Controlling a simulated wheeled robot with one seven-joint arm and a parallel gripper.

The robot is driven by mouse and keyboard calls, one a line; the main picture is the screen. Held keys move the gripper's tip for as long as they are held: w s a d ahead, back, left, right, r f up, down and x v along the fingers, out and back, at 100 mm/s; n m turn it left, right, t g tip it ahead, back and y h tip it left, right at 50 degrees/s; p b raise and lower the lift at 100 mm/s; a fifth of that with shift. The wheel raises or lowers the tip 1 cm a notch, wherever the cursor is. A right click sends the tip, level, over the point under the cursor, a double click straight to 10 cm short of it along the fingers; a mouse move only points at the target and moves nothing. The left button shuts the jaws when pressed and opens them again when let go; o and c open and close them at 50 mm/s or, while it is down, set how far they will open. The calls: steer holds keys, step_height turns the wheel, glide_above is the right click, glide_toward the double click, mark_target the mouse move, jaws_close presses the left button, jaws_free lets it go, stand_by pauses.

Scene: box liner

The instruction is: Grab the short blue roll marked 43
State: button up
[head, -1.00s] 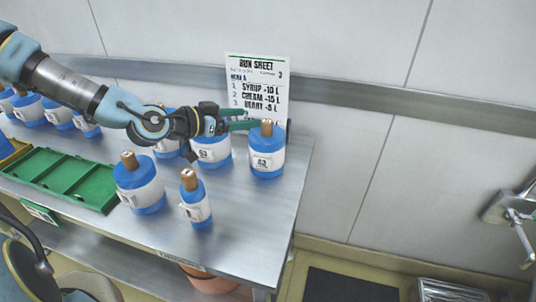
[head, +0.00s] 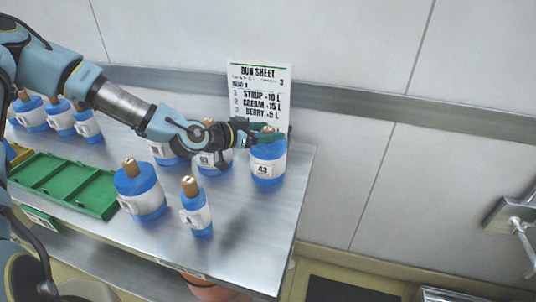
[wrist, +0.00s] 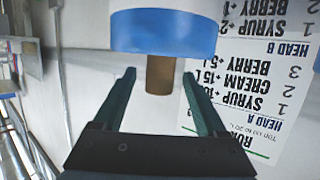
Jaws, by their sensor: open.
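The roll at the right end of the table (head: 267,165) is blue with a white label band that reads like 43 or A3. It stands upright with a brown core on top. My gripper (head: 270,134) is at its top, with green fingers open on either side of the core. In the wrist view, which is upside down, the brown core (wrist: 160,76) sits between the two open fingers, with the blue end of the roll (wrist: 162,35) beyond. I see a gap on each side of the core. The roll still stands on the table.
A wide roll (head: 140,191) and a thin roll (head: 196,208) stand in front. Another roll (head: 213,163) stands just left, partly under my arm. A run sheet (head: 258,88) stands behind. A green tray (head: 65,183) lies left. The table's right edge is close.

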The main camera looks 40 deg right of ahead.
steer(key=shift+r+p+x, duration=0.25)
steer(key=shift+p+x, duration=0.25)
steer(key=shift+x, duration=0.75)
steer(key=shift+s+d+f, duration=0.1)
steer(key=shift+d+f, duration=0.15)
steer(key=shift+d, duration=0.15)
jaws_close()
steer(key=shift+r, duration=0.1)
